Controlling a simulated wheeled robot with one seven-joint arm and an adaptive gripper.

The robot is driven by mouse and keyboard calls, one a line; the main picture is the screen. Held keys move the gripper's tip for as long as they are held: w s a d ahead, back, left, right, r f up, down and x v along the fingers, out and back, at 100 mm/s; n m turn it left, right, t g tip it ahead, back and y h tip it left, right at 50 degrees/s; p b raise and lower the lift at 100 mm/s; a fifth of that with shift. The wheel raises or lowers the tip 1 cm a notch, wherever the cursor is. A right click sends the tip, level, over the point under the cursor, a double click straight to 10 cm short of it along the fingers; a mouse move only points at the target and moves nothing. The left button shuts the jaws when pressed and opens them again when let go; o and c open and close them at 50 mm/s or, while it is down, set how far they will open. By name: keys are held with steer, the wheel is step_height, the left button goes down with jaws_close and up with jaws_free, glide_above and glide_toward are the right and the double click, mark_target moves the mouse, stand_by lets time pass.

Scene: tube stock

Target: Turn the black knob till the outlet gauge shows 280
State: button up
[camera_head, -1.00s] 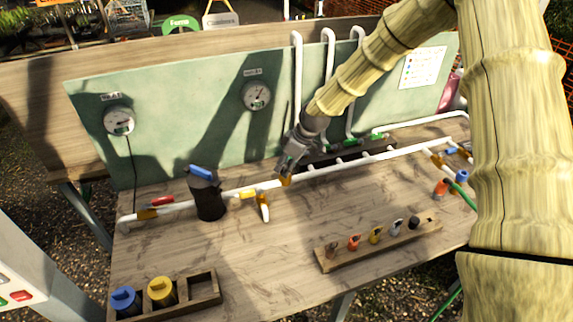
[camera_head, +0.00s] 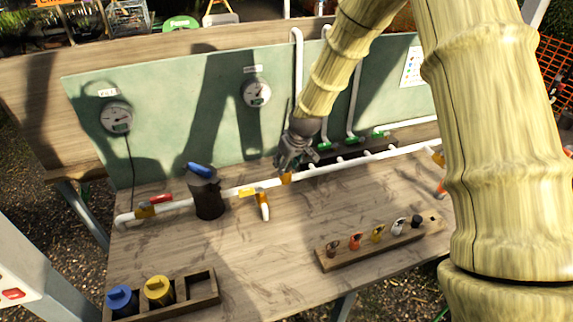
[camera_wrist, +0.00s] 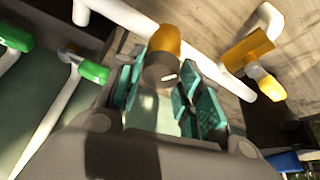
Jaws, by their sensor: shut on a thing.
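The dark knob (camera_wrist: 160,74) with a small white mark sits on an orange-yellow fitting (camera_wrist: 166,40) on the white pipe. My gripper (camera_wrist: 160,92) has its teal-padded fingers on both sides of the knob and is shut on it. In the head view my gripper (camera_head: 285,162) is at the orange fitting (camera_head: 286,178) and hides the knob. A round gauge (camera_head: 257,93) hangs on the green board above, its needle pointing up and right. A second gauge (camera_head: 117,117) hangs at the left. Their labels and figures are too small to read.
A red-handled valve (camera_head: 160,199), a dark canister with a blue top (camera_head: 207,198) and a yellow-handled valve (camera_head: 262,202) stand along the pipe to the left. A wooden rack (camera_head: 370,248) holds several small coloured pieces in front. The tabletop between is clear.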

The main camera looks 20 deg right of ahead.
steer(key=shift+m, duration=0.6)
steer(key=shift+h, duration=0.3)
steer(key=o, duration=1)
steer(key=shift+v, duration=6)
